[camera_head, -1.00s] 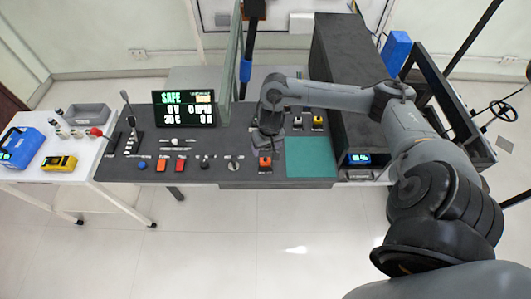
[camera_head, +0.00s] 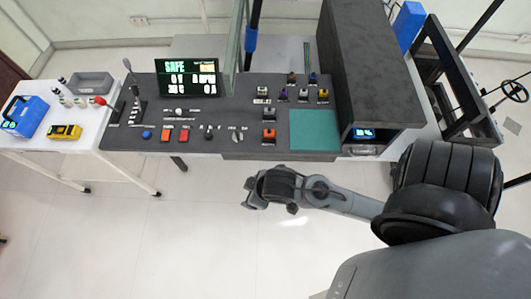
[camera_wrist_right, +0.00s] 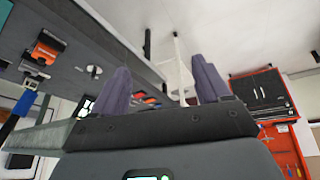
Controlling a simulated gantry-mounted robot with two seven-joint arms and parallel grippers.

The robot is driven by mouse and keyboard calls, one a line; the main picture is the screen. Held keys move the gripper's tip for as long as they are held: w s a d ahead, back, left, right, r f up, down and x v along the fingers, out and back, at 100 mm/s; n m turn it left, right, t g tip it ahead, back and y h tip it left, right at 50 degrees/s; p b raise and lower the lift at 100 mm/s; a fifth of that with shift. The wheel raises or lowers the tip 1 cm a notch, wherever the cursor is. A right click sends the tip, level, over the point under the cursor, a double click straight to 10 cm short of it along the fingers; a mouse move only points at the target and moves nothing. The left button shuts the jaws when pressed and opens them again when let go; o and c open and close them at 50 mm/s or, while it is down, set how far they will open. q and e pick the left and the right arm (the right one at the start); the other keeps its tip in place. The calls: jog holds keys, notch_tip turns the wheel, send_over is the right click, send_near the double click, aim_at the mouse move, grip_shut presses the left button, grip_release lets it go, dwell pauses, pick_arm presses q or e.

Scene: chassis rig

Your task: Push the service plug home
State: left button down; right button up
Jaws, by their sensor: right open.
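An orange plug (camera_head: 269,134) sits on the dark bench top, left of the green mat, near the bench's front edge. I cannot tell how deep it sits. An orange block with a dark fitting, probably the same plug (camera_wrist_right: 47,48), shows at the upper left in the right wrist view. My right gripper (camera_head: 250,194) hangs over the floor in front of the bench, apart from the plug. Its two fingers (camera_wrist_right: 163,85) stand wide apart with nothing between them. My left gripper is not in view.
The dark bench (camera_head: 255,152) carries a SAFE display (camera_head: 187,77), red buttons, levers and several small connectors (camera_head: 303,95). The green mat (camera_head: 314,130) is bare. A tall dark box (camera_head: 365,65) stands to its right. A white side table (camera_head: 95,130) stands left. Floor before the bench is clear.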

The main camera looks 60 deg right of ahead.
jog(key=s, duration=0.2)
jog(key=s+g, duration=0.1)
jog(key=s, duration=0.1)
jog(key=shift+d, duration=0.4)
jog(key=shift+w+r, duration=0.1)
notch_tip(320, 180, up, 20)
jog(key=p, duration=2)
